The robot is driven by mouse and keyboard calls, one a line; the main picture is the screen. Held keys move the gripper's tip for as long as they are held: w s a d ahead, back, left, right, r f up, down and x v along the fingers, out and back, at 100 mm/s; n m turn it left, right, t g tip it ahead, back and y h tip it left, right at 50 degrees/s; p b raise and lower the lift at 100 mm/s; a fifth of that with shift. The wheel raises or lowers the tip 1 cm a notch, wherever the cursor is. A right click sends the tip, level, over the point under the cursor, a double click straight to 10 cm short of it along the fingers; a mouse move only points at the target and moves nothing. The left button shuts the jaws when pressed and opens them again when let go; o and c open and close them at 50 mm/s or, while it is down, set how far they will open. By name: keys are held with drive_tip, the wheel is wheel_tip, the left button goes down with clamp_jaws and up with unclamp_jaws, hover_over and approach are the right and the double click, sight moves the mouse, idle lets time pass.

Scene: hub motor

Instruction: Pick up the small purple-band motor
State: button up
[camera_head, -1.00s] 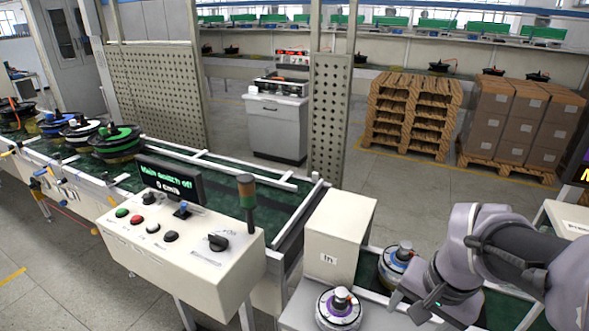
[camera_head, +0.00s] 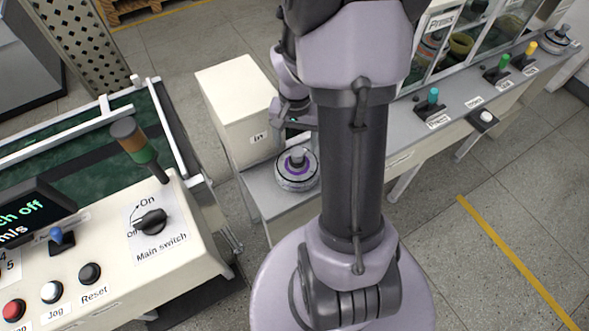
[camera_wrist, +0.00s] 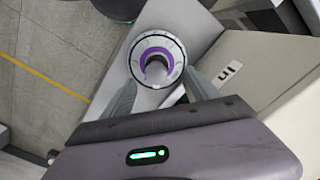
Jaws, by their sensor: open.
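The small purple-band motor (camera_head: 297,172) stands on the grey ledge in front of the "In" box in the head view. It is a round silver disc with a purple ring and a shaft knob on top. In the wrist view the motor (camera_wrist: 172,47) shows top-on, just beyond the fingertips. My gripper (camera_wrist: 162,85) is open and empty, with one finger to each side below the motor. In the head view my gripper (camera_head: 294,118) is near the motor, partly hidden by my own arm. Contact with the motor cannot be seen.
The cream "In" box (camera_head: 240,110) stands close beside the motor. The control panel with its main switch (camera_head: 150,222) is at the left. Labelled coloured switches (camera_head: 432,100) line the ledge at the right. Open floor lies at the lower right.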

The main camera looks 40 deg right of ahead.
sight(297, 151)
drive_tip(key=f+b, duration=0.1)
drive_tip(key=f, duration=0.1)
drive_tip(key=f+b, duration=0.1)
drive_tip(key=f, duration=0.1)
drive_tip(key=f+b, duration=0.1)
drive_tip(key=f, duration=0.2)
drive_tip(key=shift+s+d, duration=0.15)
drive_tip(key=shift+s, duration=0.2)
drive_tip(key=shift+r, duration=0.2)
drive_tip(key=shift+c, duration=0.4)
clamp_jaws()
